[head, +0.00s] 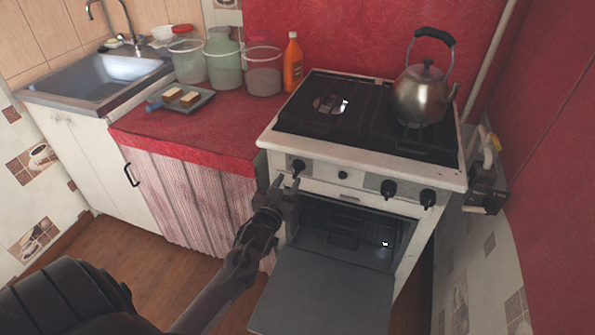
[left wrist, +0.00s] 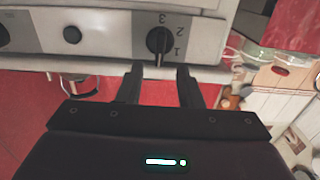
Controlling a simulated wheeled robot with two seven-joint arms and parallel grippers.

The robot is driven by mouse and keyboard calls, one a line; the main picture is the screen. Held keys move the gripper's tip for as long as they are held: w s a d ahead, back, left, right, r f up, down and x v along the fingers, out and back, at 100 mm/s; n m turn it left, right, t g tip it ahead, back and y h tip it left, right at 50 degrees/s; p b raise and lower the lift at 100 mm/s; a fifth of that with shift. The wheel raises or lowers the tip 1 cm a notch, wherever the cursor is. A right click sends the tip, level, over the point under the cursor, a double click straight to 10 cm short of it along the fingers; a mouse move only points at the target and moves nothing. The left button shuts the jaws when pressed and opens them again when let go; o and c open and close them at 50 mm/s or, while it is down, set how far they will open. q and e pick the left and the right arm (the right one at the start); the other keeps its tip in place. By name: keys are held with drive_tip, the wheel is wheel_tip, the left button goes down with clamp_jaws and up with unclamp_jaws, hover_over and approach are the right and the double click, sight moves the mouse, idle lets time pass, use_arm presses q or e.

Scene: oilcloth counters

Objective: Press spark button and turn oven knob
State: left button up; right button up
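The white stove (head: 330,183) has a front panel with a black left knob (head: 298,166), a small round black button (head: 342,175) and two black knobs on the right (head: 408,193). My left gripper (head: 287,182) is just in front of the left knob, with its fingers apart and nothing between them. In the left wrist view, the left knob (left wrist: 158,40), marked 1, 2, 3, lies just beyond the open fingertips (left wrist: 160,72). The button (left wrist: 71,34) is to its left there. A small gap seems to separate fingers and knob. My right gripper is not in view.
The oven door (head: 325,295) hangs open below the panel. A kettle (head: 420,95) stands on the hob. Jars, an orange bottle (head: 292,62) and a tray (head: 182,100) sit on the red counter (head: 190,130) at left. A tiled wall is close on the right.

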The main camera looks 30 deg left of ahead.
sight(294, 171)
use_arm(q)
drive_tip(key=x, duration=0.5)
drive_tip(key=shift+w, duration=0.15)
clamp_jaws()
